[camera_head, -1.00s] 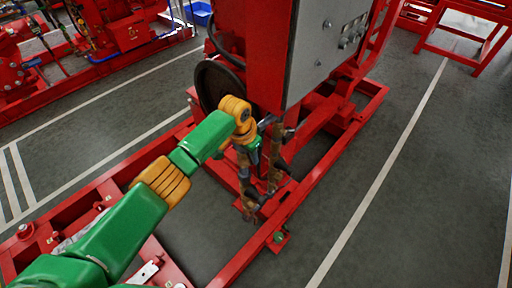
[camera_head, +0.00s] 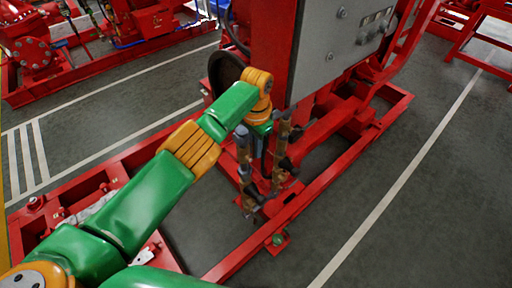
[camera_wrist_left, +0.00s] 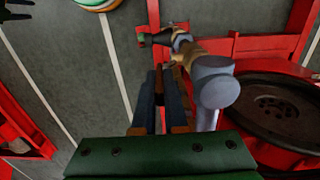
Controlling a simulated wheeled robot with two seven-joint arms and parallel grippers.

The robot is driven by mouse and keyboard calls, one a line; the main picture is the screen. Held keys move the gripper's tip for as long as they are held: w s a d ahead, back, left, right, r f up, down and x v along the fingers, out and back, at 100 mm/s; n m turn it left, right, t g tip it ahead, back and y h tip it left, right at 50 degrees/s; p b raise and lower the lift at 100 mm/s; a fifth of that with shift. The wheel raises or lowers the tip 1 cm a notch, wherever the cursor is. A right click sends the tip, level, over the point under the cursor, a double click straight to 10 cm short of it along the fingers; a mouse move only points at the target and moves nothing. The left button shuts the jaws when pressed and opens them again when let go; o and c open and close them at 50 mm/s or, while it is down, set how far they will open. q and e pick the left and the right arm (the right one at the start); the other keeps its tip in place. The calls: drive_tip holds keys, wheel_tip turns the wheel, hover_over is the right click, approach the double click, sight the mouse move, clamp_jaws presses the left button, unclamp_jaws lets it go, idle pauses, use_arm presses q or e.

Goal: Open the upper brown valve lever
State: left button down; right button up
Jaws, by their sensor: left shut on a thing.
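My left gripper (camera_head: 265,146) points down at the upper part of the valve pipework (camera_head: 246,172), beside the red cabinet. In the left wrist view its two dark fingers (camera_wrist_left: 159,97) are close together with a narrow brown piece (camera_wrist_left: 178,80) at their tips. I take this piece to be the upper brown valve lever, though the gripper hides much of it. A thick grey-blue pipe end (camera_wrist_left: 216,85) stands just right of the fingers. A second upright pipe with brown fittings (camera_head: 281,150) stands close on the right in the head view.
The red cabinet with a grey panel (camera_head: 335,45) rises right behind the pipework. A dark round wheel (camera_wrist_left: 283,110) lies close on the right in the wrist view. A red base frame (camera_head: 235,258) surrounds the pipes. The grey floor (camera_head: 440,190) on the right is clear.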

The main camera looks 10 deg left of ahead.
use_arm(q)
drive_tip(key=c, duration=1)
unclamp_jaws()
drive_tip(key=shift+o, duration=0.2)
wheel_tip(320, 180, up, 7)
drive_tip(key=shift+w+d, duration=0.1)
